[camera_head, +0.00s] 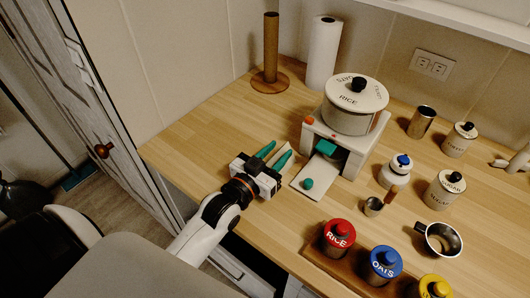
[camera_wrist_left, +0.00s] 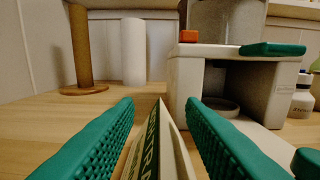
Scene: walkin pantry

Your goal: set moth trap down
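The moth trap (camera_wrist_left: 158,148) is a thin, pale, tent-shaped card with dark green lettering. In the left wrist view it stands on the counter between my left fingers. My left gripper (camera_wrist_left: 160,108) has its two green ribbed fingers spread apart, one on each side of the trap, with a gap beside it near the fingertips. Contact lower down is hard to tell. In the head view my left gripper (camera_head: 275,153) is low over the wooden counter, and a pale part of the trap (camera_head: 288,151) shows between the fingers. My right gripper is not in view.
A wooden holder (camera_head: 270,60) and paper roll (camera_head: 323,55) stand behind. Red (camera_head: 338,236) and blue (camera_head: 385,263) lidded jars stand in front.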

